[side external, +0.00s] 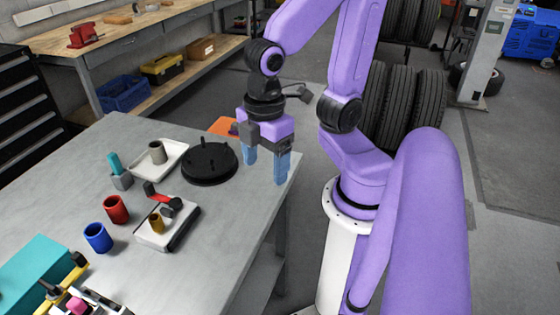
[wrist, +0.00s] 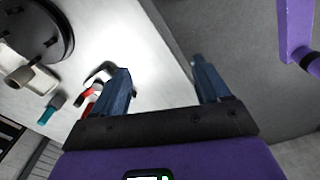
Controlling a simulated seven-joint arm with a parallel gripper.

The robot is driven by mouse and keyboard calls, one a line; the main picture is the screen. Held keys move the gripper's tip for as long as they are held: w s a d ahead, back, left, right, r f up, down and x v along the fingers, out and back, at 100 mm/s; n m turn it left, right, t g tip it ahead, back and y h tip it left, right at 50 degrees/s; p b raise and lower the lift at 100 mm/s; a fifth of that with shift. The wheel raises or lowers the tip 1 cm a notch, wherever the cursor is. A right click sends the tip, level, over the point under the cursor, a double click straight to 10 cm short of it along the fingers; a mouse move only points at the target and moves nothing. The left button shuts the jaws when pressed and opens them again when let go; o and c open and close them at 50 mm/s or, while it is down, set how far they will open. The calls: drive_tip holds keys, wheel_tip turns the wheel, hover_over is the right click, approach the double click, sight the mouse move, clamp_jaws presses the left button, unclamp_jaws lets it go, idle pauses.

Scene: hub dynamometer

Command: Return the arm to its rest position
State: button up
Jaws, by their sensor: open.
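My gripper (side external: 266,167) hangs over the right edge of the grey table, pointing down, with its two blue fingers apart and nothing between them. In the wrist view the open fingers (wrist: 162,82) frame the bare table edge and the floor. My purple arm is bent, with the gripper to the left of its white pedestal. The gripper is just right of a black round hub fixture (side external: 209,163) with upright pins, which also shows in the wrist view (wrist: 45,40). I cannot tell whether they touch, but a gap appears between them.
On the table (side external: 240,230) are a white tray (side external: 172,160) with a grey-brown cylinder, a teal-handled tool (side external: 116,166), red (side external: 116,209) and blue (side external: 97,237) cups, and a scale-like device (side external: 168,228) with a brass cylinder. Tyres (side external: 405,108) stand behind my arm.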

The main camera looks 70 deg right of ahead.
drive_tip(key=s, duration=0.1)
drive_tip(key=s+d+m, duration=0.1)
drive_tip(key=shift+s+d+f, duration=0.2)
drive_tip(key=shift+s+f, duration=0.1)
drive_tip(key=shift+f, duration=0.1)
